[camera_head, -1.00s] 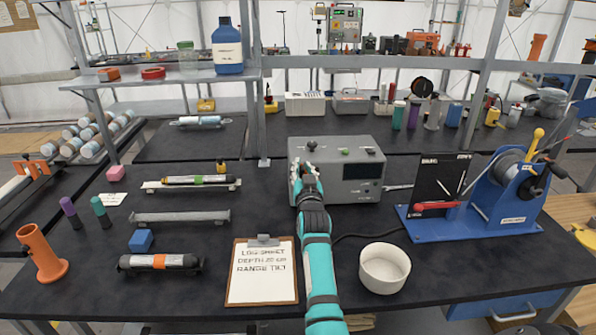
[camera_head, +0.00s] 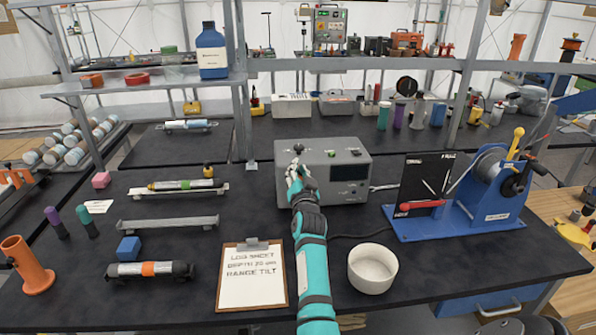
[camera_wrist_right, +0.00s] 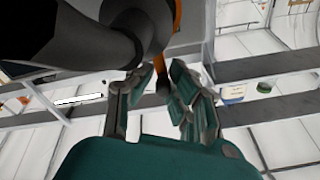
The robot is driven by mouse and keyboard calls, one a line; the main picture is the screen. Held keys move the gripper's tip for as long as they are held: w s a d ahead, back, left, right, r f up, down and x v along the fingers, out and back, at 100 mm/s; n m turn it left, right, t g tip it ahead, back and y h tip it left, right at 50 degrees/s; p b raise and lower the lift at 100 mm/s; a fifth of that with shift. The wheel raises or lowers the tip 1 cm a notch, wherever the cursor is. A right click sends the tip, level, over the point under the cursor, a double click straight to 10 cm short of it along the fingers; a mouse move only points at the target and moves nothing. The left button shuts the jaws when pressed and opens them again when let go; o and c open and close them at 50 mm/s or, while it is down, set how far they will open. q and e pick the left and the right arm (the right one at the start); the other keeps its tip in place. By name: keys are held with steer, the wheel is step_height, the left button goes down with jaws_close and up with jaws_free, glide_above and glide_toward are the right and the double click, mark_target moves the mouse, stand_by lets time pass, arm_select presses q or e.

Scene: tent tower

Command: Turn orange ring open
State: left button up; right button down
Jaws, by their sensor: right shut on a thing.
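My right gripper (camera_head: 296,172) is at the left part of the front of the grey box (camera_head: 350,190), which has a dark display and knobs on top. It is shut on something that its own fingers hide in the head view. The right wrist view shows the fingers (camera_wrist_right: 155,88) close to a large dark rounded part (camera_wrist_right: 80,35) with a narrow orange strip (camera_wrist_right: 177,15) beside it; I cannot tell if this is the ring. My left gripper is not in view.
A clipboard (camera_head: 252,299) and a white bowl (camera_head: 372,278) flank my forearm. A blue winch stand (camera_head: 455,226) is right of the box. An orange holder (camera_head: 27,268) and a blue block (camera_head: 129,248) are at left.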

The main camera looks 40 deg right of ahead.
steer(key=shift+f, duration=0.15)
steer(key=c, duration=1.3)
jaws_free()
steer(key=shift+r, duration=0.25)
step_height(320, 180, up, 10)
steer(key=shift+f, duration=0.15)
steer(key=shift+a, duration=0.1)
